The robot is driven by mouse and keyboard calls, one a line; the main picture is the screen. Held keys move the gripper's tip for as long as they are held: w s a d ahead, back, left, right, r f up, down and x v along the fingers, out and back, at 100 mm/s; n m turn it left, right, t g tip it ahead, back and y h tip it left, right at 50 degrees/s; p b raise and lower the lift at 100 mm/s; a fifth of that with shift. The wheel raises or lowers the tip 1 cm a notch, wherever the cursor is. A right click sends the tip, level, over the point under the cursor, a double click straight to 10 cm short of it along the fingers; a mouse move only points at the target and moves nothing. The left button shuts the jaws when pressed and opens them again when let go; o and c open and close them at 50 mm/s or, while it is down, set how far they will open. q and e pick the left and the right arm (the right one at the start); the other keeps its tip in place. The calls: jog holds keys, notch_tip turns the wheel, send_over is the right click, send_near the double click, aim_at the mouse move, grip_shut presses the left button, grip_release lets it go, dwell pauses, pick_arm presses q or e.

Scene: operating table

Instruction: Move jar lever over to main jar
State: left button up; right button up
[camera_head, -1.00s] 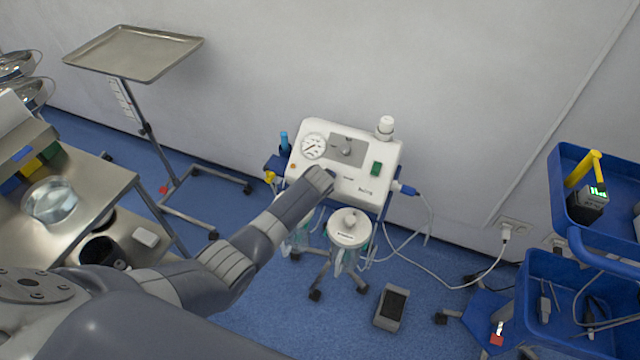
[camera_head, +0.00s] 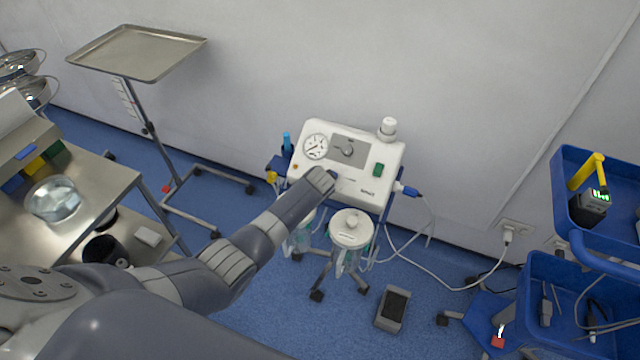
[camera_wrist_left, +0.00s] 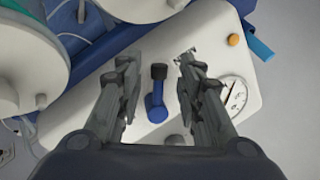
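The suction machine (camera_head: 348,160) is a white box with a gauge and a grey panel. In the left wrist view, its blue jar lever (camera_wrist_left: 156,108) with a dark end (camera_wrist_left: 158,71) stands out from the white front (camera_wrist_left: 75,120). My left gripper (camera_wrist_left: 158,68) is open, with one finger on each side of the lever and visible gaps to both. In the head view my left wrist hides most of the lever. A white-lidded jar (camera_head: 350,228) hangs below the machine; a second jar (camera_head: 301,238) is partly behind my arm. Which is the main jar, I cannot tell.
A steel tray stand (camera_head: 138,52) stands at the back left, and a steel cart (camera_head: 75,215) at the left. A blue trolley (camera_head: 580,275) is at the right. A pedal (camera_head: 393,308) lies on the floor. A white cable (camera_head: 455,289) runs to the wall socket.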

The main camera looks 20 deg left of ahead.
pick_arm(q)
jog(key=shift+r, duration=0.1)
jog(key=v, duration=1.2)
dwell(0.5)
jog(key=s+f+n+g+h, duration=0.1)
jog(key=s+f+g, duration=0.1)
jog(key=s+f, duration=1)
jog(key=s+f+g+h, duration=0.1)
jog(key=s+f, duration=0.6)
jog(key=f, duration=0.8)
jog(key=s+f+n+g, duration=0.1)
jog(key=s+f, duration=0.3)
jog(key=s, duration=0.7)
jog(key=s+f+n+g, duration=0.1)
jog(key=s+f, duration=0.4)
jog(key=s, duration=0.6)
jog(key=s+a+f+n+g, duration=0.1)
jog(key=s+f, duration=0.4)
jog(key=s, duration=0.6)
jog(key=shift+s+f+h, duration=0.2)
jog(key=shift+s+h, duration=0.1)
jog(key=shift+s, duration=0.05)
